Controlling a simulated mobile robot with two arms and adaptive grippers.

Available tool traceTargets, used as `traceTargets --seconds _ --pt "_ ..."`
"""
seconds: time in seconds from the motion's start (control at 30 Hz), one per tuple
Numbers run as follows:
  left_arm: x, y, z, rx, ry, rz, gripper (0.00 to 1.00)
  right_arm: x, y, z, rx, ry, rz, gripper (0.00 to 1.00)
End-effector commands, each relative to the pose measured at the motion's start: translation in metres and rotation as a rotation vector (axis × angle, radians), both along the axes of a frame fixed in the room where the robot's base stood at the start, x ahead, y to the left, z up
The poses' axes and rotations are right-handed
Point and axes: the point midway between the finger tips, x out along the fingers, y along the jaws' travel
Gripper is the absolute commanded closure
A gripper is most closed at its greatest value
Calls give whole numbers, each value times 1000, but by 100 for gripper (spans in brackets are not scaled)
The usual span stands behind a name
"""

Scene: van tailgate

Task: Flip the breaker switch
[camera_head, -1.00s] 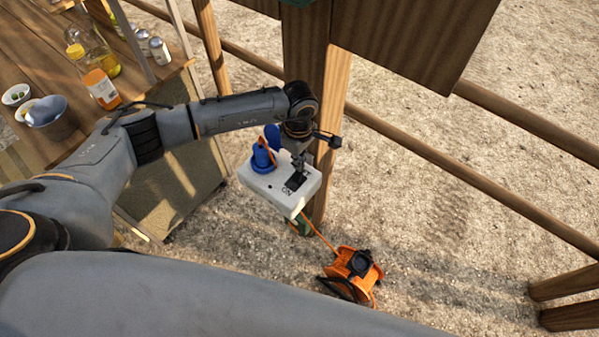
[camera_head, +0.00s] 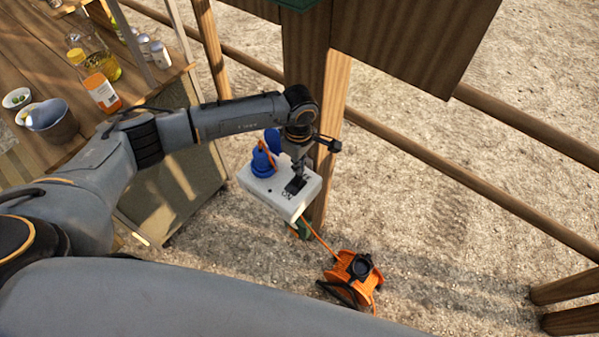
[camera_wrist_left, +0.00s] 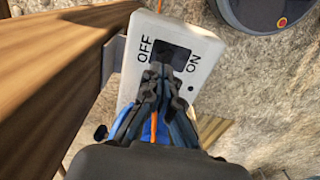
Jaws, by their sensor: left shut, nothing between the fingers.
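The breaker box (camera_head: 283,195) is a white box fixed at the wooden post, with a blue plug (camera_head: 262,163) and orange cord on its top. Its black switch (camera_head: 295,184) has an ON label beside it. In the left wrist view the box (camera_wrist_left: 205,50) shows OFF on the left and ON on the right of the black switch (camera_wrist_left: 172,55). My left gripper (camera_head: 300,172) is shut and empty, its fingertips at the switch; in the wrist view the fingertips (camera_wrist_left: 158,72) cover part of it. Contact and the switch's position cannot be told. My right gripper is not in view.
An orange cable reel (camera_head: 352,275) stands on the gravel below the box. The wooden post (camera_head: 325,130) and rails (camera_head: 450,170) are close by. A wooden counter (camera_head: 40,75) with bottles and bowls is at the left.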

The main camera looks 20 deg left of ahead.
Motion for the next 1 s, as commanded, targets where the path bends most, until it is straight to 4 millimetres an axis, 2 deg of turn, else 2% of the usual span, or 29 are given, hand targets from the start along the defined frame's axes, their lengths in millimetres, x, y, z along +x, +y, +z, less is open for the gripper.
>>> traceTargets --seconds 1.0 --pt "0 0 -10 0 0 0 100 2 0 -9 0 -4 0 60"
